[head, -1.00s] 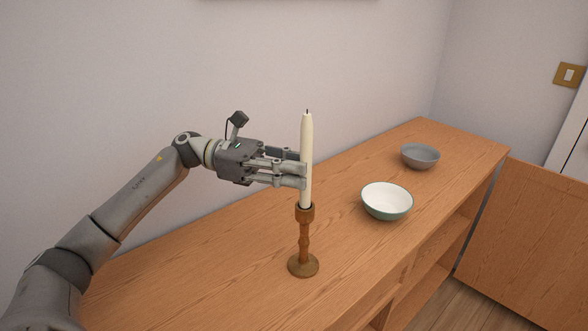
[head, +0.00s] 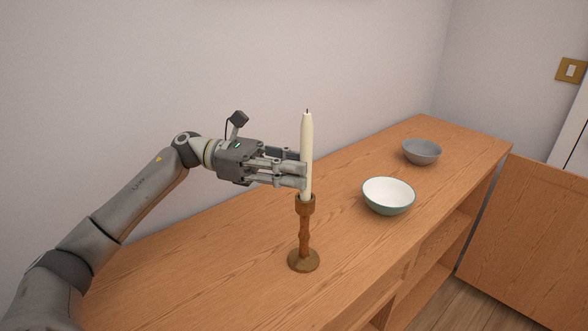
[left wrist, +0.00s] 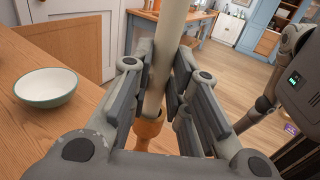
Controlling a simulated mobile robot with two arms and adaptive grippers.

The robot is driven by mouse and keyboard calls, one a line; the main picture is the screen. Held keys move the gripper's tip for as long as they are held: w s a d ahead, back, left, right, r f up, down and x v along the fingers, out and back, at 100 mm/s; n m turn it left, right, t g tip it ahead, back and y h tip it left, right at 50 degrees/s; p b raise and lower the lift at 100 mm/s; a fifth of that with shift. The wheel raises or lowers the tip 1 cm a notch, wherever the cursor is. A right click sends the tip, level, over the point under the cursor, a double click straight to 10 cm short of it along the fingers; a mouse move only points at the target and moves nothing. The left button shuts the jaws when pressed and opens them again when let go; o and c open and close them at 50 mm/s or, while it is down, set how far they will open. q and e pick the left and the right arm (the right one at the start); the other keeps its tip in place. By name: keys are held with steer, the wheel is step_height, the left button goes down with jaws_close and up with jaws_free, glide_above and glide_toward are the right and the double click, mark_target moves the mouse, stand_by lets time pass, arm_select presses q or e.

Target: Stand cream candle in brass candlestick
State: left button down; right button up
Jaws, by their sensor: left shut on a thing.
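The cream candle (head: 307,135) stands upright, with its lower end at the cup of the brass candlestick (head: 304,237). The candle's foot appears to be inside the cup, but how deep it sits cannot be told. My left gripper (head: 303,177) is shut on the candle's lower half, just above the cup. In the left wrist view the candle (left wrist: 166,65) passes between the fingers, and part of the candlestick (left wrist: 150,132) shows below them. The candlestick stands upright on the wooden cabinet top. My right gripper is not in view.
A white bowl with a green outside (head: 388,196) stands right of the candlestick on the cabinet top (head: 215,270). A grey bowl (head: 421,152) is farther back. The wall runs close behind. The cabinet top left of the candlestick is clear.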

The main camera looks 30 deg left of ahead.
arm_select(q)
steer(key=shift+f, duration=0.25)
steer(key=c, duration=1.3)
jaws_free()
steer(key=a, duration=0.2)
steer(key=s+a, duration=0.1)
steer(key=a, duration=0.4)
steer(key=shift+s+a, duration=0.2)
steer(key=shift+s, duration=0.05)
